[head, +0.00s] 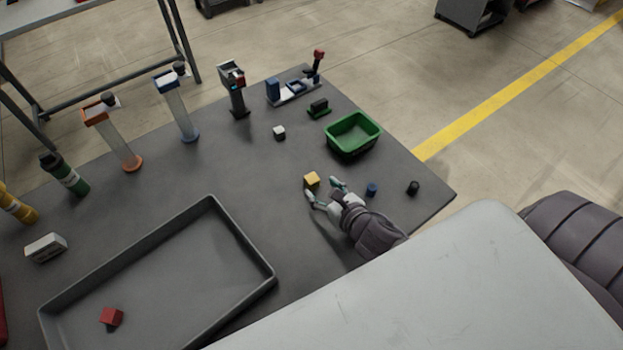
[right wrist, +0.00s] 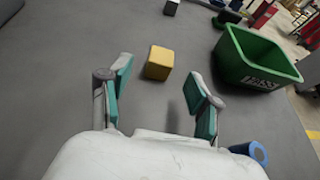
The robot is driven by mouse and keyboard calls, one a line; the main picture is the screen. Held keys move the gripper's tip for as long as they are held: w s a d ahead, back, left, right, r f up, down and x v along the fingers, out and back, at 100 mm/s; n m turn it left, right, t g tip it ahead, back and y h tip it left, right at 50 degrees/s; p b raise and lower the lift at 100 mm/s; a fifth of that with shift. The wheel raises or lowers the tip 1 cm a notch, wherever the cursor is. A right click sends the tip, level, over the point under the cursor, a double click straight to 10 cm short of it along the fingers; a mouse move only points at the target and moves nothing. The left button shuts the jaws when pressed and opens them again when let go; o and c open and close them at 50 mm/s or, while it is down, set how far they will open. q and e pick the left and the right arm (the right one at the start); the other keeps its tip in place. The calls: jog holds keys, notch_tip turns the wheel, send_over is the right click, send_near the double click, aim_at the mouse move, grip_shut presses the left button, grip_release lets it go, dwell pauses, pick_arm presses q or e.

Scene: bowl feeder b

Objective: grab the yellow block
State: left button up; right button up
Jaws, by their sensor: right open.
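The yellow block (head: 312,179) is a small cube lying on the dark grey table (head: 230,170). My right gripper (head: 323,188) is open and empty just in front of the block, its fingers pointing toward it. In the right wrist view the yellow block (right wrist: 159,63) lies ahead of the gap between the teal-padded fingertips (right wrist: 157,80), a little left of the middle, and no finger touches it. My left gripper is not in view.
A green bin (head: 353,135) stands beyond and right of the block. A blue cylinder (head: 372,189) and a black one (head: 413,187) lie right of the gripper. A white cube (head: 279,132) is farther back. A large grey tray (head: 243,237) holds a red cube (head: 111,316).

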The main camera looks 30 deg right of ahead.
aim_at(315, 183)
jog(key=x, duration=0.5)
jog(key=shift+w, duration=0.15)
jog(key=shift+w+f, duration=0.1)
jog(key=shift+w, duration=0.05)
jog(key=shift+c, duration=1.1)
jog(key=c, duration=0.9)
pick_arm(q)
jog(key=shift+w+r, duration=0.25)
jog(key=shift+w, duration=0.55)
